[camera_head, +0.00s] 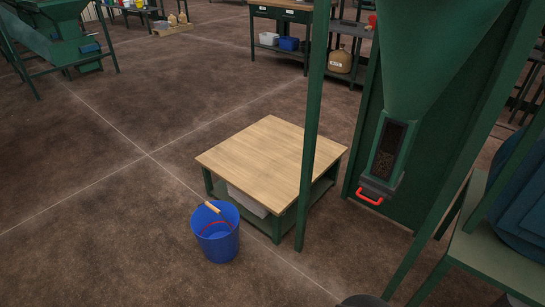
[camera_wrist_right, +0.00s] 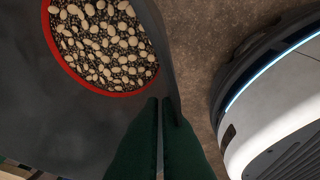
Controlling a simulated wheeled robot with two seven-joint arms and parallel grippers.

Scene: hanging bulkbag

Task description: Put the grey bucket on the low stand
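The low stand (camera_head: 255,155) has a bare pale wooden top on a green frame and stands in the middle of the head view. In the right wrist view, the grey bucket (camera_wrist_right: 85,120) fills the left side. Pale and dark pebble-like pieces show inside a red ring (camera_wrist_right: 130,92) in it. My right gripper (camera_wrist_right: 161,105) has its green fingers close together, one on each side of the bucket's rim, shut on it. A dark grey curved edge at the bottom of the head view (camera_head: 362,300) looks like the same bucket, mostly cut off. My left gripper is not seen.
A blue bucket (camera_head: 215,238) stands on the floor at the stand's front left. A green post (camera_head: 314,115) rises at the stand's front. A hopper with a red-handled gate (camera_head: 369,197) stands to the right. Floor on the left is clear.

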